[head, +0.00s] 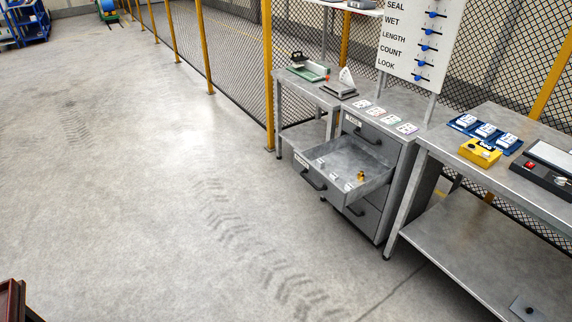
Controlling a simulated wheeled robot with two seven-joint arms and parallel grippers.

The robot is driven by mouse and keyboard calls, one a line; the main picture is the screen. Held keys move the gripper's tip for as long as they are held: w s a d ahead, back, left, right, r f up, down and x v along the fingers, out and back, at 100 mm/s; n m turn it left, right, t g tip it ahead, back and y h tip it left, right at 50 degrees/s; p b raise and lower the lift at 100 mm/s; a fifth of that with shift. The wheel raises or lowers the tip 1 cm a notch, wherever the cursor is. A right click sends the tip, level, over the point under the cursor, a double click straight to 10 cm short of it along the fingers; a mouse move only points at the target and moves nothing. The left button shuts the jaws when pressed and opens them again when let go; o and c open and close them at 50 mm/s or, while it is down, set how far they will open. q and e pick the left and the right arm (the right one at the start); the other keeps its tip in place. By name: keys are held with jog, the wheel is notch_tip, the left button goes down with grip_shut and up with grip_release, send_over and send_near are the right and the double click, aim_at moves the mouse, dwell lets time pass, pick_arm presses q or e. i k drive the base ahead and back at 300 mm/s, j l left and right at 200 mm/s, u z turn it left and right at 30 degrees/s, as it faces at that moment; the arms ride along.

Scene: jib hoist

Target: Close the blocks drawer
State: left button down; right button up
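A grey metal drawer cabinet (403,152) stands between two metal tables on the right side of the head view. Its middle drawer (333,195) is pulled well out toward the open floor. That drawer has a dark bar handle (313,181) and a small label on its front, too small to read surely. Inside lie a few small pale pieces (334,176) and a small brass-coloured piece (361,175). The drawers above and below are shut. Neither of my grippers shows in this view.
Cards lie on the cabinet top. A table (510,180) on the right carries a yellow box (480,152) and blue-based devices. A smaller table (306,88) stands behind left. A label board (421,40) rises behind. Mesh fencing runs behind. The floor (150,200) left of the drawer is clear.

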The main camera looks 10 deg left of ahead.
aim_at(345, 156)
jog(key=i+l, duration=0.15)
jog(key=i, duration=0.4)
jog(key=i+l+u, duration=0.1)
jog(key=i, duration=0.45)
jog(key=i+l, duration=0.2)
jog(key=i, duration=0.3)
jog(key=i+l, duration=0.15)
jog(key=i, duration=0.4)
jog(key=i+l+u, duration=0.1)
jog(key=i, duration=0.45)
jog(key=l, duration=0.1)
